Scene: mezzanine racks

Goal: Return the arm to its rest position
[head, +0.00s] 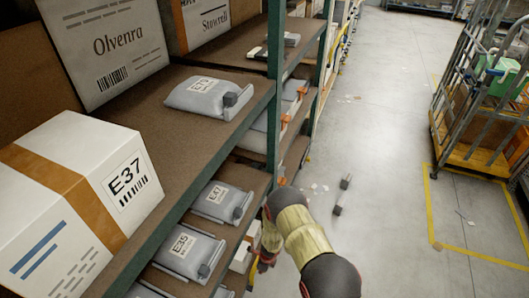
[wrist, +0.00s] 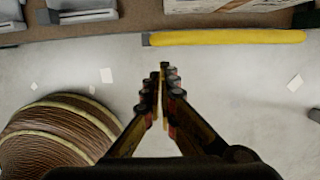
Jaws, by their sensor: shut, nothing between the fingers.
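My gripper (wrist: 163,72) shows in the wrist view with its two fingers together and nothing between them. It hangs over the grey floor, apart from the rack. In the head view my arm reaches down beside the rack's lower right side. The gripper is mostly hidden there behind my own arm; only a dark and red part (head: 265,255) shows beside the lower shelf.
The rack (head: 262,95) on the left holds a white box marked E37 (head: 120,185) and several grey bags, including one marked E35 (head: 190,247). A yellow bar (wrist: 228,37) edges the rack. A wheeled cage cart (head: 465,155) stands right. The aisle (head: 385,130) between is mostly clear.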

